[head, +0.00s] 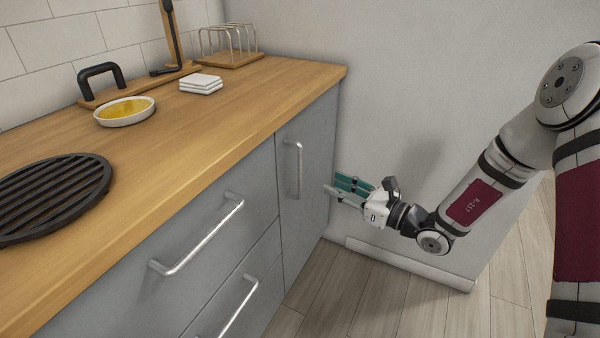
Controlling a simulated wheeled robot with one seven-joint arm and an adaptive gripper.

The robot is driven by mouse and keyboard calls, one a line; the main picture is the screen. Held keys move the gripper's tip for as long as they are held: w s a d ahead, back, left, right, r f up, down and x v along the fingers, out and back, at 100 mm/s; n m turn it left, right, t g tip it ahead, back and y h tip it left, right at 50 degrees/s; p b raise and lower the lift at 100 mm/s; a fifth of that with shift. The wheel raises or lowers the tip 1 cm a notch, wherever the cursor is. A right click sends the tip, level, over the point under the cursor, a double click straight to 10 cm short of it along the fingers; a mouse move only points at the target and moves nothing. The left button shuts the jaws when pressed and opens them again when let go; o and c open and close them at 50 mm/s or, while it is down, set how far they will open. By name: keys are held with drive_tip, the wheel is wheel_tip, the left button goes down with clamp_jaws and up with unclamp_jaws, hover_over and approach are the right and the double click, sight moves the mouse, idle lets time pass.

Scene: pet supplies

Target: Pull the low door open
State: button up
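The low door (310,205) is a narrow grey cabinet front at the right end of the counter, beside the drawers. It looks shut. Its upright metal bar handle (298,169) is near its upper left. My gripper (331,190) is right of the handle and a little lower, with its teal-padded fingers pointing left toward the door's right edge. The fingers look apart with nothing between them. The gripper is clear of the handle; whether the tips touch the door edge I cannot tell.
Grey drawers with long bar handles (200,238) are left of the door. The wooden counter (220,120) above holds a black round grate (52,195), a yellow-filled dish (124,111), white coasters (201,84) and a wire rack (230,46). A white wall (420,80) stands behind my gripper.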

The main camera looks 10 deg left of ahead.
drive_tip(key=b+x, duration=0.2)
drive_tip(key=x, duration=1)
drive_tip(key=shift+a+b, duration=0.1)
drive_tip(key=shift+b, duration=0.3)
clamp_jaws()
